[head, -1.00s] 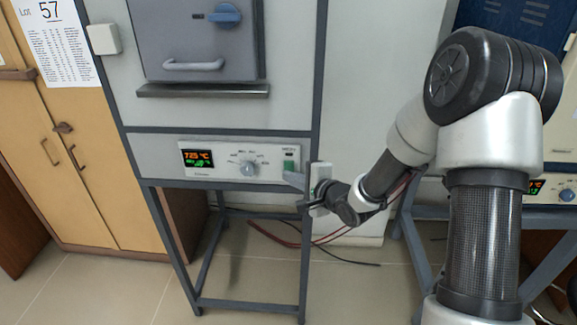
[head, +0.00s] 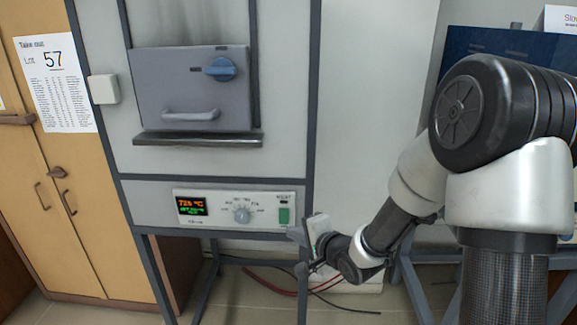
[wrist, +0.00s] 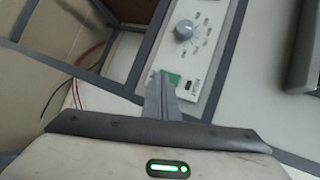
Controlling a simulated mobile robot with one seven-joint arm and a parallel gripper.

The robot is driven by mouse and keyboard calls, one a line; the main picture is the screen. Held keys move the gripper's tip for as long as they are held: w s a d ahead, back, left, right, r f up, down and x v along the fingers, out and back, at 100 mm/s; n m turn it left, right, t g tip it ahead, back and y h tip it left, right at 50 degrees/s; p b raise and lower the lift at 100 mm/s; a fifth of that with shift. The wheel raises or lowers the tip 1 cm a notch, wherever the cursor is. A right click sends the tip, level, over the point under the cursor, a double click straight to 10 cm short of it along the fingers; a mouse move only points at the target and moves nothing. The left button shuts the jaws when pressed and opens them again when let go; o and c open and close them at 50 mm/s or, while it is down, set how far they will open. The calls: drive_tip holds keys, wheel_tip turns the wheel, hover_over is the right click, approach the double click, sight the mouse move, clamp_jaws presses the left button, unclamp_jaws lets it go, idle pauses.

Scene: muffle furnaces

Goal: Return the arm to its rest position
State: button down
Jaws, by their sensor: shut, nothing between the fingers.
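My gripper (head: 301,252) is at the right front of the furnace stand, just below and right of the control panel. In the wrist view my gripper (wrist: 161,80) shows its fingers together and empty, with their tips overlapping the green switch (wrist: 172,78) in the picture. I cannot tell whether they touch it. My arm (head: 385,230) is bent, with its elbow raised at the right of the head view. The furnace (head: 285,110) has its grey door (head: 190,85) shut. The green switch also shows uncovered in the head view (head: 284,215).
The control panel (head: 225,228) has a lit display and a dial. A stand of grey bars (head: 150,270) carries the furnace, with cables (head: 275,285) on the floor behind. A wooden cupboard (head: 70,190) stands at the left. A blue cabinet (head: 480,45) is behind my arm.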

drive_tip(key=s+d+r+n+g+h, duration=0.2)
drive_tip(key=s+d+r+n+h, duration=0.5)
drive_tip(key=s+d+r, duration=0.5)
drive_tip(key=s+r+n+g, duration=0.1)
drive_tip(key=s+r+n, duration=0.1)
drive_tip(key=s, duration=0.6)
drive_tip(key=s+d+r+n+g+p, duration=0.1)
drive_tip(key=s+r+n+g, duration=0.1)
drive_tip(key=s, duration=0.7)
drive_tip(key=shift+s+d+r+n+g, duration=0.15)
drive_tip(key=shift+s+r+n+g, duration=0.2)
drive_tip(key=shift+r, duration=0.2)
drive_tip(key=shift+w, duration=0.1)
